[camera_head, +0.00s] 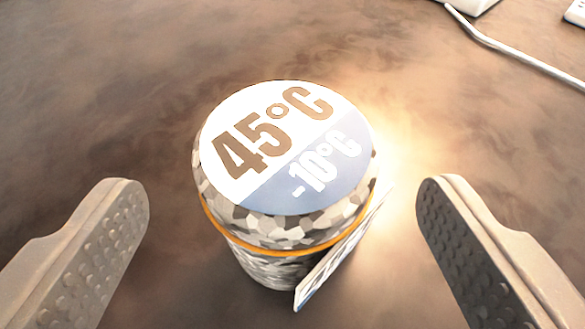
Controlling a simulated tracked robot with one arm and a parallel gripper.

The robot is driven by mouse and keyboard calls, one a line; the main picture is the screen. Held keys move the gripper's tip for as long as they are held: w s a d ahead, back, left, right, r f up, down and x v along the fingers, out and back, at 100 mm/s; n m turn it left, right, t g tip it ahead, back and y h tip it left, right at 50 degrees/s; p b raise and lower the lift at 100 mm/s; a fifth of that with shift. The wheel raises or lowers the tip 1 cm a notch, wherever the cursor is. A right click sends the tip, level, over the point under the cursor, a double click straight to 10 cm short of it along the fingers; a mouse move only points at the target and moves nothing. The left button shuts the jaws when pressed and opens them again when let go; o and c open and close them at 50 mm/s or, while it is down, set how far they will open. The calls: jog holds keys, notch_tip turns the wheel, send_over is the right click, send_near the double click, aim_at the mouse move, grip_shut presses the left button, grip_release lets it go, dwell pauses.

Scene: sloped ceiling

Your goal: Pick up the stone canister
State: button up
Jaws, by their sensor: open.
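The stone canister (290,232) stands upright on a brown, mottled surface in the middle of the view. Its sides have a grey and white stone pattern with an orange band below the lid. Its round top is white and blue and reads "45°C" and "-10°C". A thin flat tag or card (340,255) sticks out at its lower right side. My gripper (283,235) is open, with one ridged finger to the left of the canister and one to the right. Visible gaps separate both fingers from it. The canister's lower back is hidden.
A white cable or rod (510,50) runs across the upper right, near a white object (472,5) cut off at the top edge. Another white object (576,12) sits in the top right corner. The surface left of and behind the canister is clear.

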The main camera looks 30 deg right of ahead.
jog(key=w+f, duration=0.1)
jog(key=w+d+f+b, duration=0.1)
jog(key=shift+w+d+f+b, duration=0.2)
jog(key=shift+w+d+b, duration=0.05)
jog(key=shift+w+b, duration=0.1)
jog(key=shift+w+d, duration=0.15)
jog(key=shift+w, duration=0.2)
jog(key=c, duration=1.4)
jog(key=shift+o, duration=0.2)
jog(key=shift+r, duration=0.15)
